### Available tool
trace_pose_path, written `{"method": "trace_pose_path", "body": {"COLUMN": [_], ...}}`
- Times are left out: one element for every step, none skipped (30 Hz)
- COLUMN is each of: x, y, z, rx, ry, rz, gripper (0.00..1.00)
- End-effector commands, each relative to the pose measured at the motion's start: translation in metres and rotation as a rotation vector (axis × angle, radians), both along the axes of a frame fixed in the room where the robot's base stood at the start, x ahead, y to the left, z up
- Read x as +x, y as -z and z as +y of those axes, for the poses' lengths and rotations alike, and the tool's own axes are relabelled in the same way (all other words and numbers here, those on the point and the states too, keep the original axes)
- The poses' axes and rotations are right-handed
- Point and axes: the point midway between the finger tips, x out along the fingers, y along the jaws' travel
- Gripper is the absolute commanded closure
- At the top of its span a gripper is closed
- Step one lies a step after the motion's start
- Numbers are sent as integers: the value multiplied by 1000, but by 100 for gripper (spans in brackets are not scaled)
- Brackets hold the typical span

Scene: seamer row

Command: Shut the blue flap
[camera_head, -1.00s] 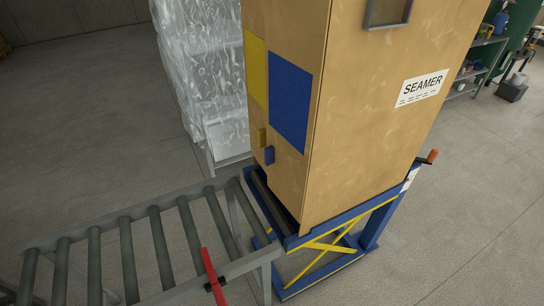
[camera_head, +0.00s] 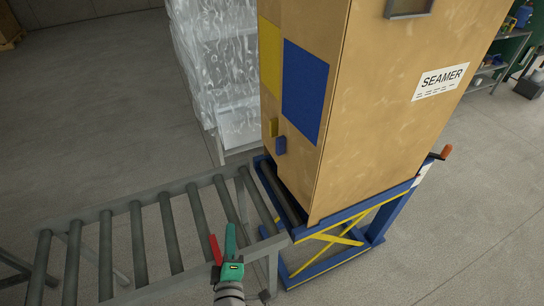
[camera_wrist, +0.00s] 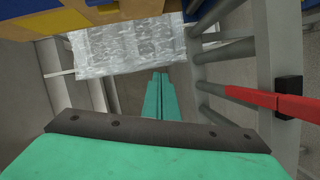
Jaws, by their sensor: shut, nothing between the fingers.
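A blue panel (camera_head: 305,92), the only large blue flap-like piece I see, is on the left face of the tan seamer cabinet (camera_head: 380,120). It looks flat against the face, but I cannot tell whether it stands slightly open. A small blue block (camera_head: 280,145) sits below it. A yellow panel (camera_head: 270,55) and small yellow block (camera_head: 273,127) are to the left. My teal gripper (camera_head: 231,230) is shut and empty, below and left of the panels and apart from them. Its closed fingers (camera_wrist: 160,78) show in the wrist view.
A roller conveyor (camera_head: 137,245) runs to the cabinet, with a red lever (camera_head: 214,249) close beside my gripper. The cabinet stands on a blue lift frame (camera_head: 375,237). Wrapped goods (camera_head: 215,70) stand behind it.

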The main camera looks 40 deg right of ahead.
Motion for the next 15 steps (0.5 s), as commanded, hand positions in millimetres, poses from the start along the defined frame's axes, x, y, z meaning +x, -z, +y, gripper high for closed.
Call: {"method": "trace_pose_path", "body": {"x": [12,16,21,24,27,29,31,32,33,33,33,33,33,33,34], "y": [-18,-26,-37,-45,-53,-63,-70,-76,-84,-89,-94,-98,-101,-103,-105], "z": [-15,-23,-34,-42,-49,-58,-65,-70,-77,-81,-85,-89,-92,-94,-96], "rx": [-52,-82,-119,-144,-168,-196,-214,-230,-250,-260,-270,-280,-286,-291,-296], "ry": [44,71,107,133,159,192,215,237,263,280,295,312,323,331,338], "rz": [1,9,20,28,35,44,51,58,65,70,76,81,84,88,91], "gripper": [100,100,100,100,100,100,100,100,100,100,100,100,100,100,100]}}
